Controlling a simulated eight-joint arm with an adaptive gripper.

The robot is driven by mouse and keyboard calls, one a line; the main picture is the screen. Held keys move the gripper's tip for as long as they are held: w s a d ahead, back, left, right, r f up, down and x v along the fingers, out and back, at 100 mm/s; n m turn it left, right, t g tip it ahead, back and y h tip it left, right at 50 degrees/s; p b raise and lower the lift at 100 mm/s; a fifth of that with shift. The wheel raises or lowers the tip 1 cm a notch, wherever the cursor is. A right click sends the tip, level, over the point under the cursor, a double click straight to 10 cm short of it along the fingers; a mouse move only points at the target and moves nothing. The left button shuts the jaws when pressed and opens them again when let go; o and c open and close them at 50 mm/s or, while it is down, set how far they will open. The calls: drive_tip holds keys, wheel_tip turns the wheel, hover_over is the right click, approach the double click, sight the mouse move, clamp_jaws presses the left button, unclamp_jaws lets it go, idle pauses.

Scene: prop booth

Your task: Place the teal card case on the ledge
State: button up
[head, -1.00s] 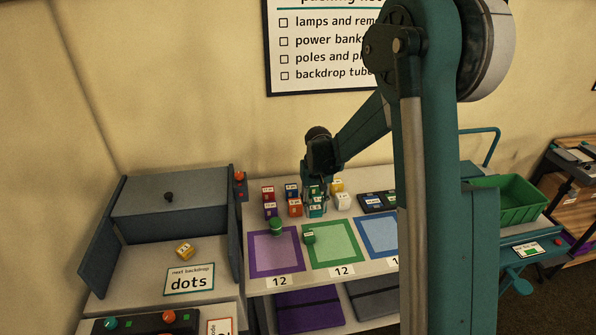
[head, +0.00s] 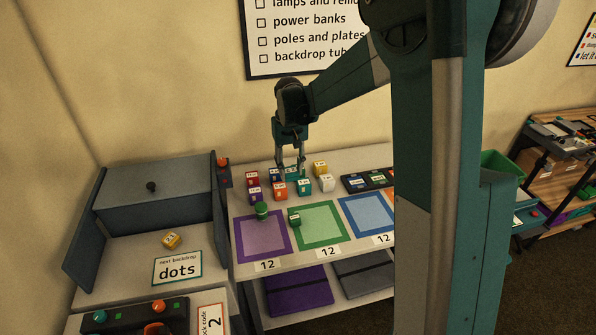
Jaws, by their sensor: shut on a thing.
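My gripper (head: 291,157) points down over the back row of small labelled blocks on the white table. It is shut on a small teal piece with a pale label, which I take to be the teal card case (head: 291,171). It is small and partly hidden by the fingers, and I cannot tell whether it is clear of the table. Another teal block (head: 305,187) stands just in front of it. I cannot tell for sure which surface is the ledge.
Red (head: 252,178), orange (head: 279,190), yellow (head: 320,168) and white (head: 327,183) blocks stand close by. A green cylinder (head: 261,210) and a green block (head: 294,220) are near the coloured squares. A dark tray (head: 366,181) is at right. My arm hides much of the right side.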

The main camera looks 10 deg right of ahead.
drive_tip(key=s+a+n+p, duration=0.1)
drive_tip(key=s+a, duration=0.5)
drive_tip(key=a, duration=0.7)
drive_tip(key=s+a+n, duration=0.2)
drive_tip(key=s+a, duration=0.3)
drive_tip(key=a, duration=0.8)
drive_tip(key=s+a+n+p, duration=0.1)
drive_tip(key=s+a, duration=0.5)
drive_tip(key=a, duration=0.7)
wheel_tip(320, 180, down, 11)
drive_tip(key=shift+w+a+f, duration=0.1)
drive_tip(key=shift+f, duration=0.1)
drive_tip(key=shift+f+b, duration=1.4)
drive_tip(key=shift+f, duration=1.75)
drive_tip(key=shift+f+b, duration=0.35)
drive_tip(key=shift+f, duration=0.1)
drive_tip(key=o, duration=1)
drive_tip(key=shift+r, duration=0.15)
